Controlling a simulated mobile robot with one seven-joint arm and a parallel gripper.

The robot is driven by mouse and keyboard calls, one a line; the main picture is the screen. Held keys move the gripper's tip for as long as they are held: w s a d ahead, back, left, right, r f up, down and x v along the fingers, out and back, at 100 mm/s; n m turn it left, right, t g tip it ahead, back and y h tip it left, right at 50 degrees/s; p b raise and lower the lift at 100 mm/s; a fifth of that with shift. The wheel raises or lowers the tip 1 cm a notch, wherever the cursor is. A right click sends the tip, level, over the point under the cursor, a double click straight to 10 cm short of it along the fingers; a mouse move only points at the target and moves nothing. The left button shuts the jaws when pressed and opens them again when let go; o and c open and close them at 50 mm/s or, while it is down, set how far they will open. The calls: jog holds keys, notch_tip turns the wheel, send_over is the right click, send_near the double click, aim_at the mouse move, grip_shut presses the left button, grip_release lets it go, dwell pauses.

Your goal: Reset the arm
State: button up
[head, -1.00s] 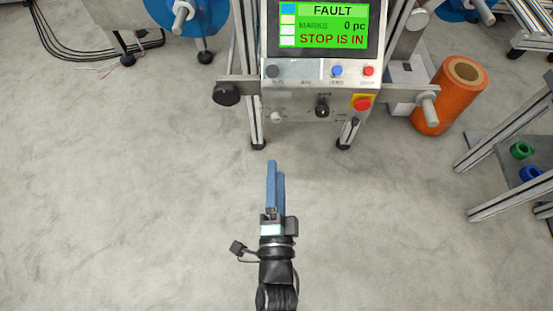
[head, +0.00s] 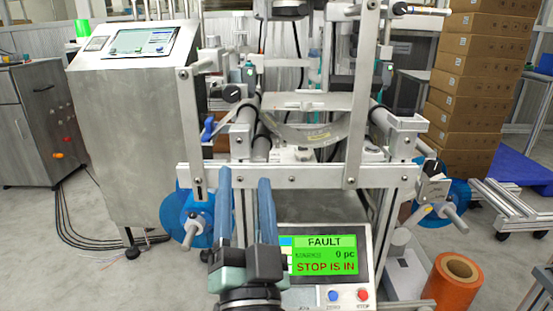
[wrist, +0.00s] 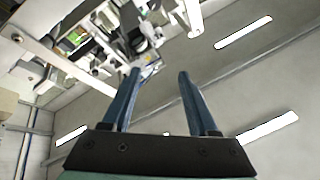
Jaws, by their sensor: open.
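My gripper (head: 245,190) is in the lower middle of the head view, raised in front of the machine frame. Its two blue fingers point up, apart and with nothing between them. In the wrist view the fingers (wrist: 158,75) also stand apart and empty. The machine's control panel (head: 325,255) is behind and to the right of the gripper. Its green screen reads FAULT, 0 pc and STOP IS IN. The gripper covers the panel's left part. A blue button (head: 333,295) and a red button (head: 363,294) show below the screen.
A metal cabinet (head: 140,150) with a tilted screen stands at left. The metal frame's crossbar (head: 300,177) lies behind the fingers. Blue reels (head: 180,215) flank the machine. An orange roll (head: 455,285) stands on the floor at lower right. Stacked boxes (head: 470,80) stand at back right.

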jog(key=s+d+r+n+t+h+p, duration=0.15)
jog(key=s+r, duration=0.25)
jog(key=r, duration=0.6)
jog(key=s+d+r+n+t+p, duration=0.1)
jog(key=s+r+n+p, duration=0.2)
jog(key=r, duration=0.7)
jog(key=s+d+r+n+t+h+p, duration=0.15)
jog(key=s+r, duration=0.35)
jog(key=r, duration=0.6)
notch_tip(320, 180, up, 35)
jog(key=p, duration=3.6)
jog(key=shift+w+m+y, duration=0.25)
jog(key=shift+m+y, duration=0.05)
jog(key=shift+m, duration=0.1)
jog(key=shift+a, duration=0.1)
